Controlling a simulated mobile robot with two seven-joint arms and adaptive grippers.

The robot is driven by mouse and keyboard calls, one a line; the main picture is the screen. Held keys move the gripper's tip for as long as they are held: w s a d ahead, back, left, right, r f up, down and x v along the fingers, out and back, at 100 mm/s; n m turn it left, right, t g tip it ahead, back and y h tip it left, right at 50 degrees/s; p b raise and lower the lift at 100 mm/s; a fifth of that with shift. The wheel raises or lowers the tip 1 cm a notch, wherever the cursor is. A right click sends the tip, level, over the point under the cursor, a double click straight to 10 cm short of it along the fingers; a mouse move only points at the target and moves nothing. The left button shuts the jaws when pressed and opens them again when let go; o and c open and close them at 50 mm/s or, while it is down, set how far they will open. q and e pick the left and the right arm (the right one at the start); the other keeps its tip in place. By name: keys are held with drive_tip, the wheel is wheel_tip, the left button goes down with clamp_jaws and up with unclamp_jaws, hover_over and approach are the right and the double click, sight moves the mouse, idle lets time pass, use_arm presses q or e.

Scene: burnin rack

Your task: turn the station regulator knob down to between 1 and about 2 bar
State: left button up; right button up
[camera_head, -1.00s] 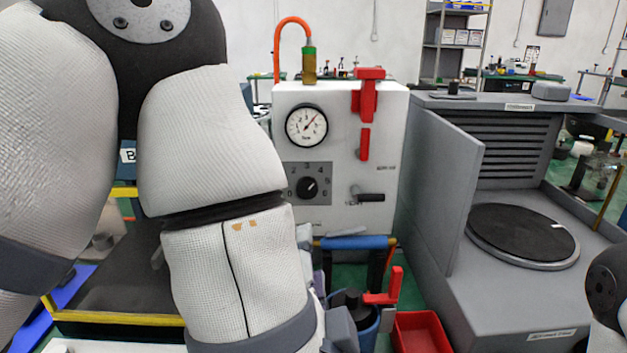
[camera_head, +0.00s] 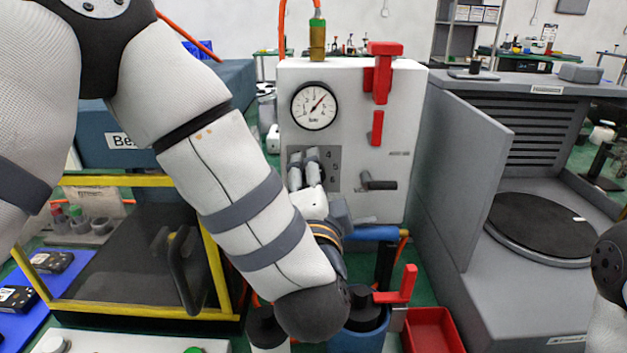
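The white station panel (camera_head: 350,85) stands at the centre, with a round pressure gauge (camera_head: 314,106) at its upper left; the needle points up and to the right, near 4. Below it is the grey regulator scale plate (camera_head: 332,158), where 4, 5 and 6 show at its right side. My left gripper (camera_head: 304,167) is in front of this plate with its fingers pointing up at the knob's place. The knob is hidden behind the fingers, so I cannot tell whether they touch or grip it. My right gripper is out of view; only part of my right arm shows at the right edge.
A red lever (camera_head: 381,75) and a black-handled valve (camera_head: 378,183) are on the panel's right. A grey cabinet with an open door (camera_head: 465,165) stands to the right. A red bin (camera_head: 432,330) and a blue container (camera_head: 358,341) are below. A yellow-framed dark lid (camera_head: 130,265) is at left.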

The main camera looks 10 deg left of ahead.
use_arm(q)
drive_tip(key=c, duration=1.1)
drive_tip(key=shift+c, duration=0.2)
drive_tip(key=shift+n, duration=0.3)
drive_tip(key=n, duration=1.9)
drive_tip(key=o, duration=1.1)
